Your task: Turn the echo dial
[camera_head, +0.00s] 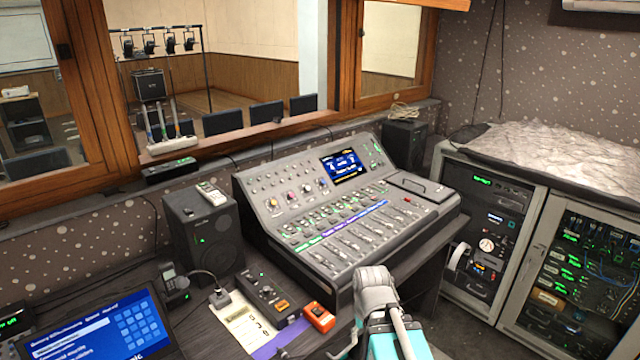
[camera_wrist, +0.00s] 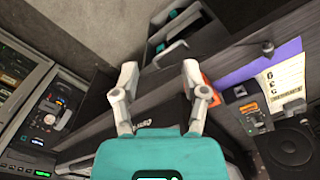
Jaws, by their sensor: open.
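The mixing console (camera_head: 345,250) stands on the desk in the middle of the head view, its sloped panel facing me. My arm shows at the front edge of the console in the head view.
A black speaker (camera_head: 203,240) stands left of the console. A small control box (camera_head: 264,296) and an orange device (camera_head: 319,317) lie in front of it. A monitor (camera_head: 100,328) is at the lower left. Equipment racks (camera_head: 487,232) stand at the right.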

